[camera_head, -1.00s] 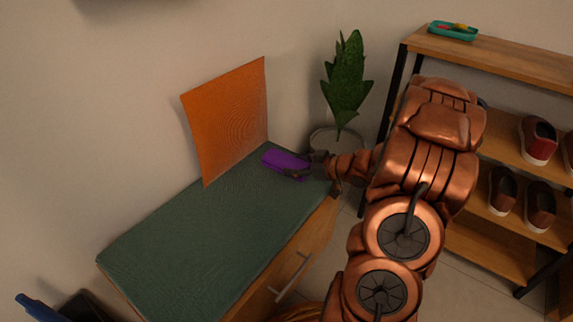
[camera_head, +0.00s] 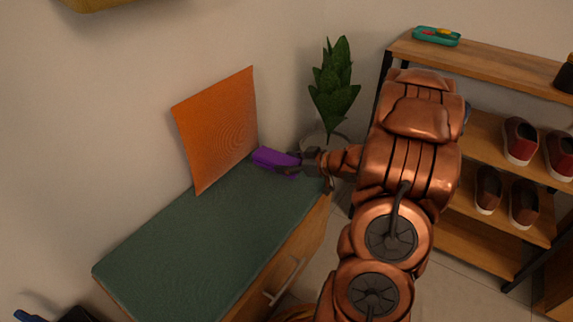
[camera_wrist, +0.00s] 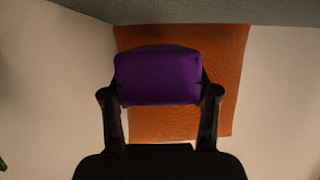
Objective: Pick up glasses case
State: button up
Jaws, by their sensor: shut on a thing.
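The purple glasses case (camera_head: 272,159) is over the far end of the green-topped cabinet (camera_head: 215,235), in front of the orange panel. My gripper (camera_head: 291,162) is shut on the case from its right side. In the wrist view the case (camera_wrist: 157,76) sits between the two dark fingers of my gripper (camera_wrist: 160,95), one on each side. The case appears slightly above the cabinet top, though the gap under it is hard to see. The case's right end is partly hidden by the fingers in the head view.
An orange panel (camera_head: 217,128) leans on the wall behind the cabinet, close to the case. A potted plant (camera_head: 333,88) stands beyond my wrist. A wooden shelf (camera_head: 490,62) with shoes (camera_head: 520,141) and a teal tray (camera_head: 437,36) is at right. The cabinet top's near part is bare.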

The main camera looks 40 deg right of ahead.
jog(key=s+d+r+p, duration=0.1)
jog(key=s+p, duration=0.2)
jog(key=s, duration=1.2)
jog(key=shift+r+p, duration=0.2)
jog(key=shift+p, duration=0.15)
